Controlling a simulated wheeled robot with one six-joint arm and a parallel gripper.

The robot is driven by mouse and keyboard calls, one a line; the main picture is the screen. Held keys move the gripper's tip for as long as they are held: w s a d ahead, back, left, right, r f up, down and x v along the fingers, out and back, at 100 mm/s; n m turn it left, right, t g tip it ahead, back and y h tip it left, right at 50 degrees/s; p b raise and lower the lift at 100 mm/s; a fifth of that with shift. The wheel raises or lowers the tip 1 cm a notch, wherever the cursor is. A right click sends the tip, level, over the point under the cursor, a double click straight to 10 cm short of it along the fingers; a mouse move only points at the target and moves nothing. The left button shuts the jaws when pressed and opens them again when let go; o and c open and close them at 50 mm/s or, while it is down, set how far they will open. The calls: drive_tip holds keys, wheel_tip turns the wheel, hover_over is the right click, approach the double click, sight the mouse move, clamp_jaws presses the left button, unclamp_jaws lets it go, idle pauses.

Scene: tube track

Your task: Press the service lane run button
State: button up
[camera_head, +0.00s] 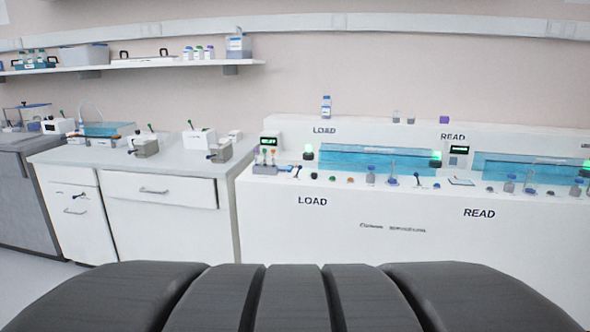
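Small round buttons or knobs sit on the front ledge of the long white track console (310,225). A dark one (314,175), a green one (332,178) and an orange-red one (350,180) are near the LOAD section. More small dark items line the ledge to the right, too small to identify. I see LOAD and READ labels but no readable service lane label, so I cannot tell which is the service lane run button. My gripper is not in view.
A white bench with drawers (160,190) stands left of the console, with small instruments on top. Blue windowed channels (370,162) run along the console. Green lamps (308,152) are lit. A wall shelf (130,66) holds bottles and boxes.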

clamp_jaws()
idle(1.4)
